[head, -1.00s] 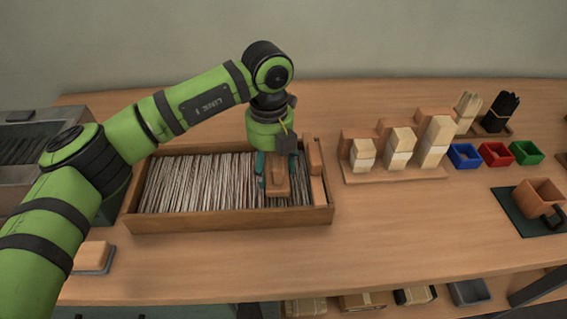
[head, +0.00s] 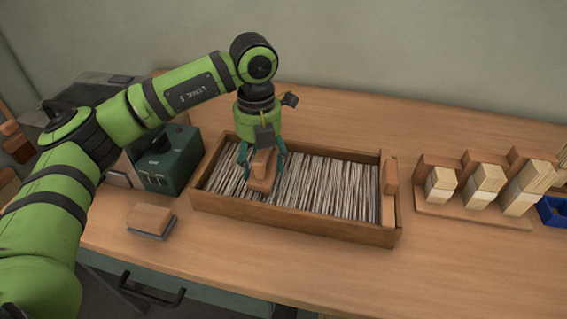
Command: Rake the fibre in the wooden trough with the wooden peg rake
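The wooden trough (head: 300,221) stands on the bench, filled with pale and dark fibre (head: 325,186) in upright strands. My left gripper (head: 262,172) points down over the left part of the trough. Its teal fingers are shut on a wooden block, which appears to be the wooden peg rake (head: 262,170). The rake is at the top of the fibre; its pegs are hidden, so I cannot tell how deep they reach. My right gripper is not in view.
A wooden block (head: 390,176) stands at the trough's right end. A dark green box (head: 172,160) is close to the trough's left. A wood-backed brush or block (head: 150,220) lies front left. A stand of bristle bundles (head: 470,210) and a blue bin (head: 553,211) are at right.

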